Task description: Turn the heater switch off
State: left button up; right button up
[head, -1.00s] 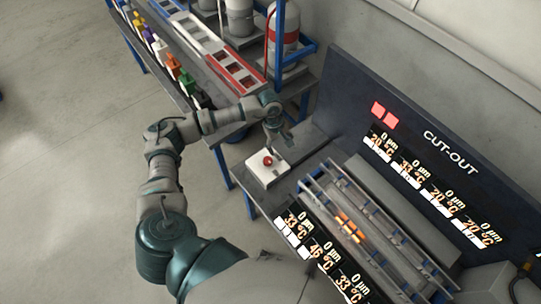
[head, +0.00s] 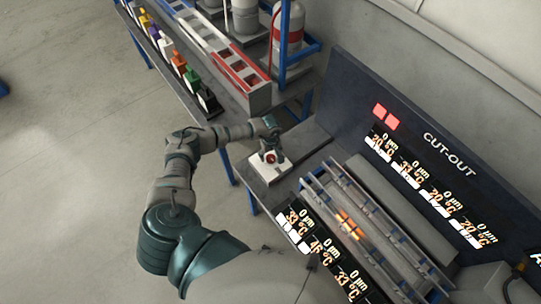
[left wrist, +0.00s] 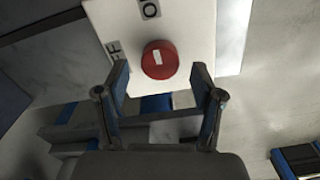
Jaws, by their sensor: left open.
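The heater switch is a red round knob (left wrist: 160,60) with a white mark, on a white square plate (left wrist: 186,18) with black-on-grey lettering at its edges. In the head view the plate (head: 262,172) sits on the grey bench left of the heater, and the red knob (head: 270,158) shows partly behind my gripper. My left gripper (head: 271,156) is over the plate. In the left wrist view its two blue-padded fingers (left wrist: 160,80) are open, one on each side of the knob's near edge, apart from it. My right gripper is not in view.
A heater with glowing orange bars (head: 350,225) and metal rails stands right of the switch. Behind it is a dark panel marked CUT-OUT (head: 450,152) with lit displays. A rack with colored bottles (head: 178,65) and a red-and-white tray (head: 240,70) stands at upper left.

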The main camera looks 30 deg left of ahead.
pick_arm(q)
jog(key=shift+f, duration=0.9)
jog(key=c, duration=1.1)
jog(key=shift+c, duration=0.2)
